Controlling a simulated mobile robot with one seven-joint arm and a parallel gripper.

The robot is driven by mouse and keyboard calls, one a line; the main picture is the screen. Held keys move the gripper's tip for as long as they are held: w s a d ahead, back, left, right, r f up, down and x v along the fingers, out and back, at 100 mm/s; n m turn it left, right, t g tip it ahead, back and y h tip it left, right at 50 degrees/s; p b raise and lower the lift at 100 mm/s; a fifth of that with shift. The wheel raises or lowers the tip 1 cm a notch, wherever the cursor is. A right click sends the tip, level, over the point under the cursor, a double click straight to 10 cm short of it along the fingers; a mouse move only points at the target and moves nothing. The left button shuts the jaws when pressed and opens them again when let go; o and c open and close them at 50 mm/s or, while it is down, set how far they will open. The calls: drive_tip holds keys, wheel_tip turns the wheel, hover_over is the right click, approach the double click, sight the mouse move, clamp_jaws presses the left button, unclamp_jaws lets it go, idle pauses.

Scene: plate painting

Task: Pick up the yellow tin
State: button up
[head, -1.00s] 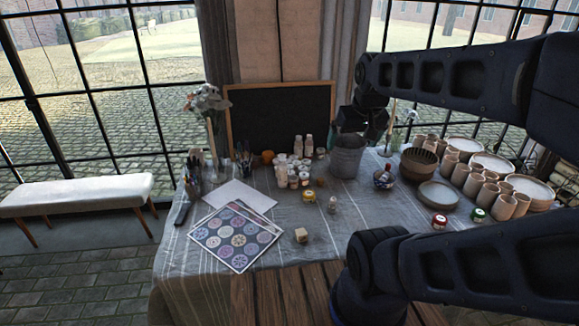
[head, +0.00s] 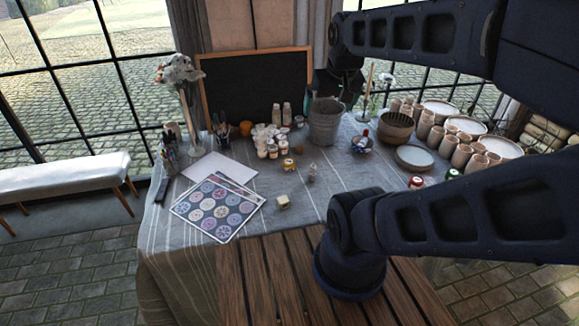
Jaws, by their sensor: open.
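The yellow tin (head: 289,163) is small and stands on the grey cloth of the table, near the middle, in front of the white paint jars. My gripper (head: 335,92) is dark and shows at the upper middle, hanging in front of the blackboard's right edge and above the metal bucket. It is open and well apart from the tin. Its fingertips are hard to make out against the dark background. Nothing shows between them.
White jars (head: 268,136) and a metal bucket (head: 325,124) stand behind the tin. Cloth around the yellow tin is fairly clear.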

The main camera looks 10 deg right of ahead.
idle(0.3)
drive_tip(key=c, duration=0.5)
drive_tip(key=m+h, duration=0.1)
drive_tip(key=m, duration=0.2)
hover_over(289, 162)
drive_tip(key=s+a, duration=0.1)
drive_tip(key=s, duration=0.2)
wheel_tip(289, 162, down, 36)
drive_tip(key=r, duration=0.1)
drive_tip(key=shift+s+x, duration=0.1)
drive_tip(key=shift+x, duration=2.35)
drive_tip(key=shift+s+x, duration=0.15)
drive_tip(key=shift+x, duration=2.25)
